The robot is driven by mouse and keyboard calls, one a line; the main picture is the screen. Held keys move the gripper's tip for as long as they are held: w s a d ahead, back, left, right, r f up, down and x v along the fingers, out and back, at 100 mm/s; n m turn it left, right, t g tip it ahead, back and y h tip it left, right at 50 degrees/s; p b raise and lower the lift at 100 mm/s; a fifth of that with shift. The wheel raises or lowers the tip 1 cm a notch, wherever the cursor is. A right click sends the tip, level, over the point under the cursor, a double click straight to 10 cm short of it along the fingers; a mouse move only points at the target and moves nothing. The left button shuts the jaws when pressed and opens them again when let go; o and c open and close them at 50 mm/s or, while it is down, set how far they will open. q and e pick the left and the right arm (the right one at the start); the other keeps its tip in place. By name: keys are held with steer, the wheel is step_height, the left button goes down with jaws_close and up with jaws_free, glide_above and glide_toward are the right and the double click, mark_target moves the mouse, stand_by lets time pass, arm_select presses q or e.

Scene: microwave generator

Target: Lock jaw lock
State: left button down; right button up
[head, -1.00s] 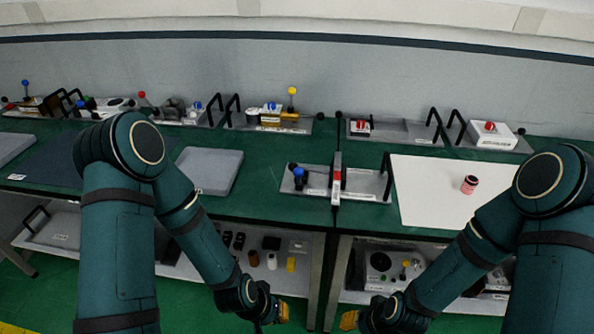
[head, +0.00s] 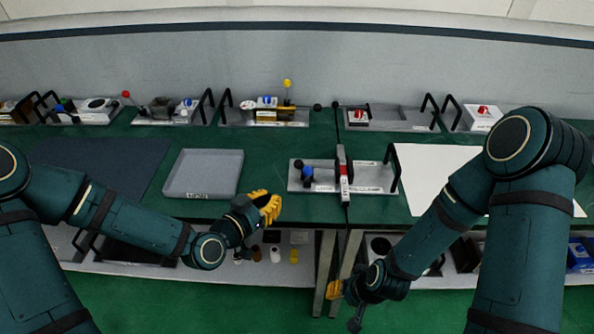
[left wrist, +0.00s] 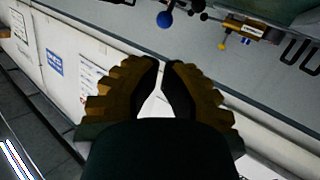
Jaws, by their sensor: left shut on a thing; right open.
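A grey plate fixture (head: 372,180) lies on the green bench near its front edge. It carries a blue knob on a black block (head: 307,174) at its left. An upright white and red piece (head: 344,178) stands at its middle. I cannot tell which part is the jaw lock. My left gripper (head: 269,206) is at the bench's front edge, left of the fixture and apart from it. In the left wrist view its fingers (left wrist: 162,72) are close together; what they hold cannot be made out. My right gripper (head: 337,291) is open, low in front of the bench and below the fixture.
A grey tray (head: 204,194) lies left of the fixture, and a white mat (head: 425,203) lies right of it. More fixtures with levers and black handles line the back, including one with a yellow knob (head: 288,84). A lower shelf holds small items.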

mark_target(308, 169)
stand_by(0.3)
arm_select(q)
steer(key=x, duration=1.4)
steer(key=shift+p, duration=0.35)
steer(key=shift+r, duration=0.1)
steer(key=shift+w+r+g+p, duration=0.2)
steer(key=shift+w+g+p, duration=0.1)
steer(key=shift+p, duration=0.05)
